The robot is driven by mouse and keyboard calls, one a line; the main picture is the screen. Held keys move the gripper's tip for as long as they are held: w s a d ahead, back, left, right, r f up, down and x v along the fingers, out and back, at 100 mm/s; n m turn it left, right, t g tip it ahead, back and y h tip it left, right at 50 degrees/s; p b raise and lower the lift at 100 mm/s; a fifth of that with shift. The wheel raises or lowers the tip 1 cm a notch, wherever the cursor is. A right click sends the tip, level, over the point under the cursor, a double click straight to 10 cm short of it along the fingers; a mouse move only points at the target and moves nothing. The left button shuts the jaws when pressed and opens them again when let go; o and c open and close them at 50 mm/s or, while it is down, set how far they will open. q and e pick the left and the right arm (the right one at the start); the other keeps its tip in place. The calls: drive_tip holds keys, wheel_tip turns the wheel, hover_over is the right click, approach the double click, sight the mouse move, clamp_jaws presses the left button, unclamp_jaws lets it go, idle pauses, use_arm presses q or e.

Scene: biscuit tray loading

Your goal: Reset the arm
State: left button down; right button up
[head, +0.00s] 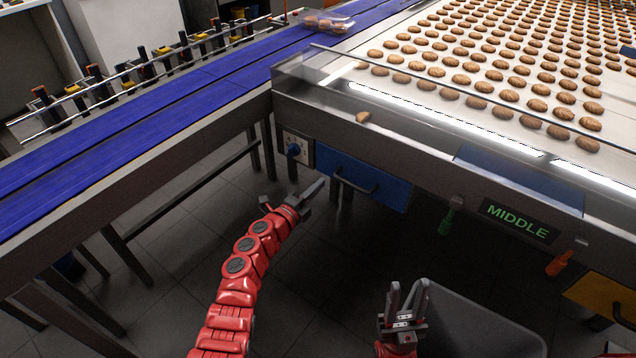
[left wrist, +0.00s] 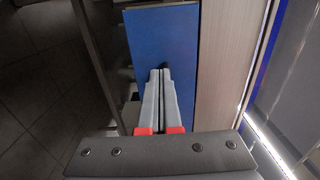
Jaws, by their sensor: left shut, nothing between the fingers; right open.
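My left gripper (head: 313,190) is at the end of the red arm that comes up from the bottom of the head view. It is shut and empty, in front of and below the edge of the biscuit table. In the left wrist view its two grey fingers (left wrist: 162,76) lie side by side, with a blue drawer front (left wrist: 165,30) beyond them. My right gripper (head: 406,290) is at the bottom of the head view, fingers pointing up and apart. It is open and empty, near a grey bin.
Many biscuits (head: 457,79) lie in rows on the white belt; one (head: 363,117) rests on the metal ledge. A clear tray of biscuits (head: 322,24) is on the blue conveyor (head: 150,110). A grey bin (head: 470,330) stands below. A MIDDLE sign (head: 517,221) is on the table front.

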use_arm(q)
drive_tip(key=p+v, duration=0.1)
drive_tip(key=v, duration=0.6)
drive_tip(key=shift+a+f, duration=0.2)
drive_tip(key=shift+a, duration=0.1)
